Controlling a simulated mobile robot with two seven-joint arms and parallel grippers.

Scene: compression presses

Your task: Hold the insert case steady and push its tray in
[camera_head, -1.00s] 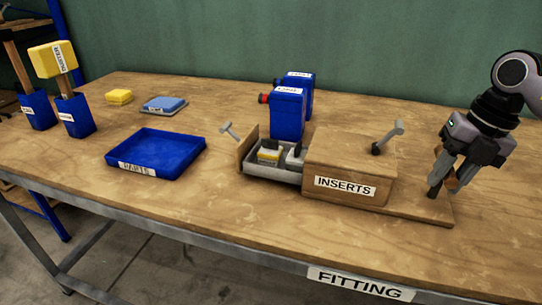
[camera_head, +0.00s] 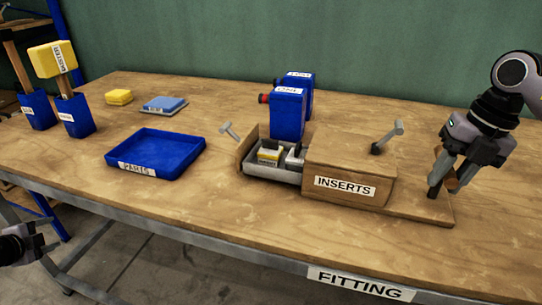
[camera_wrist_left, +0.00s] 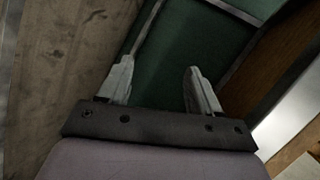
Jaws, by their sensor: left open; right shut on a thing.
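The wooden insert case (camera_head: 340,163), labelled INSERTS, sits on the bench at centre right. Its grey tray (camera_head: 268,172) sticks out of the left end, with a wooden front panel (camera_head: 246,147) and a yellow-and-white labelled item (camera_head: 269,156) in it. My right gripper (camera_head: 443,187) is shut on a brown wooden part at the right end of the case's base board; the fingers hide most of that part. My left gripper (camera_head: 38,246) is at the lower left edge, off the bench and far from the tray. In the left wrist view it is open and empty (camera_wrist_left: 158,75).
Two blue containers (camera_head: 288,113) stand just behind the tray. A grey lever (camera_head: 229,131) is beside the tray panel and another (camera_head: 388,137) is at the case. A blue parts tray (camera_head: 155,153) lies to the left. The bench front between is clear.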

